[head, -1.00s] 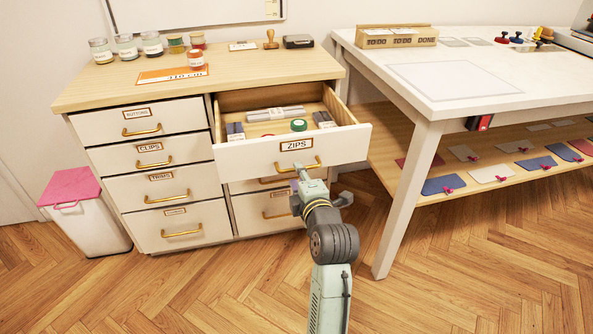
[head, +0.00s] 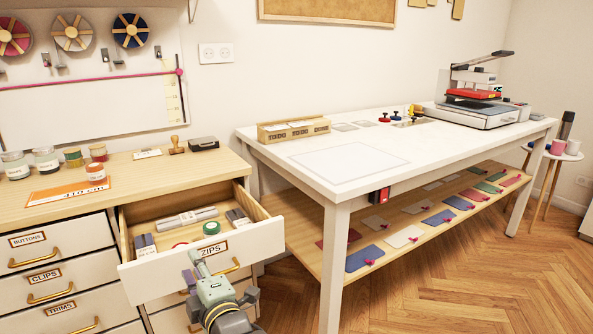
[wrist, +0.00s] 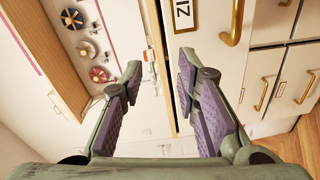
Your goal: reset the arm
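My gripper (wrist: 160,72) is open, with its two purple-padded fingers apart and nothing between them. In the head view it shows (head: 193,272) in front of the open ZIPS drawer (head: 255,247), its fingers overlapping the drawer front left of the brass handle (head: 228,267). In the wrist view the drawer's white front (wrist: 206,75) and handle (wrist: 233,24) lie beyond the right finger. I cannot tell whether a finger touches the drawer.
The drawer holds a green roll (head: 211,228), a grey bar (head: 187,217) and dark packs (head: 238,217). Jars and a stamp (head: 177,145) stand on the cabinet top (head: 125,178). A white worktable (head: 270,150) with a lower shelf stands right. Floor (head: 450,280) is open at lower right.

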